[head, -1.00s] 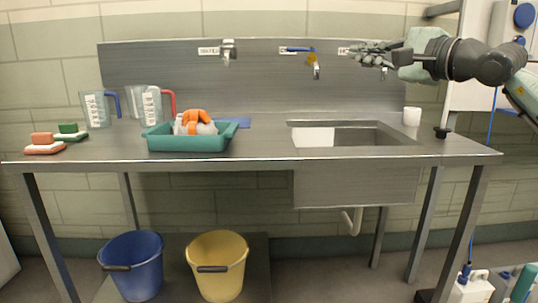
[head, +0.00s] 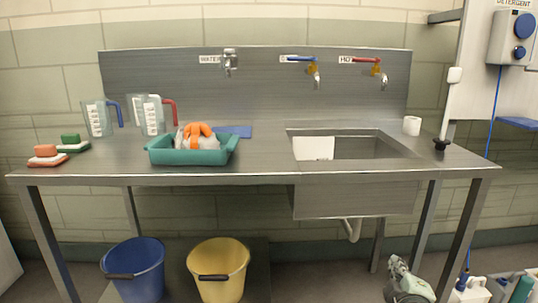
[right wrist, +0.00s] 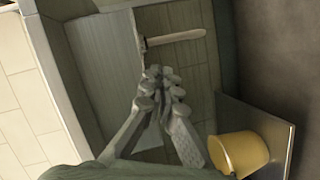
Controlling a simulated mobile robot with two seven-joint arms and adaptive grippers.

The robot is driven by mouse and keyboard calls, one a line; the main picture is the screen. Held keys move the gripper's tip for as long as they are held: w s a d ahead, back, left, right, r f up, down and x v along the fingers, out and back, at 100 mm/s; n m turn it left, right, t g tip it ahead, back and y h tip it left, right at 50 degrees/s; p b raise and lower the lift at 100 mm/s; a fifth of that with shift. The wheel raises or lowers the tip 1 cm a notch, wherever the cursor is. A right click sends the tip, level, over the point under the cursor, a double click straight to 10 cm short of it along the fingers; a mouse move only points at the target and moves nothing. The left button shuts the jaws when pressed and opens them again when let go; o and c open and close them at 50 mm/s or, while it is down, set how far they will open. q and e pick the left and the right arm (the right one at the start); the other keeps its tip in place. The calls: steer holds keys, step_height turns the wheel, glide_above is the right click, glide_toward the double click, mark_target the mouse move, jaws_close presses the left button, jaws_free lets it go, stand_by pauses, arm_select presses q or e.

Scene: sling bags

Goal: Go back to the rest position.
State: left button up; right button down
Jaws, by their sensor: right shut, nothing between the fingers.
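My right gripper (head: 397,265) is low in the head view, below the tabletop level and in front of the steel sink bench (head: 265,172). Its fingers are shut, empty and point up in that picture. In the right wrist view the gripper (right wrist: 160,75) has its fingertips together with nothing between them. My left gripper is not in the head view.
The sink (head: 370,146) and red-handled tap (head: 374,62) are clear of my arm. A green tray (head: 192,157) stands on the bench. A blue bucket (head: 135,272) and yellow bucket (head: 220,272) stand below. A white jug (head: 468,291) is at lower right.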

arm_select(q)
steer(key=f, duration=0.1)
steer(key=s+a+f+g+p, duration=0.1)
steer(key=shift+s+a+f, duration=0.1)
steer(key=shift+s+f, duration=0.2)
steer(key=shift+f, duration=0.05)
arm_select(e)
steer(key=s+a+f+m+g+y, duration=0.1)
steer(key=s+f+m+g, duration=0.3)
steer(key=s+f, duration=0.8)
steer(key=s+a+f+m+g+y, duration=0.1)
steer(key=s+f+m+g, duration=0.4)
steer(key=s+f, duration=0.8)
steer(key=s+g, duration=0.2)
steer(key=s, duration=0.2)
steer(key=shift+a+g+y, duration=0.3)
steer(key=shift+a+g, duration=0.1)
steer(key=shift+s+f, duration=0.1)
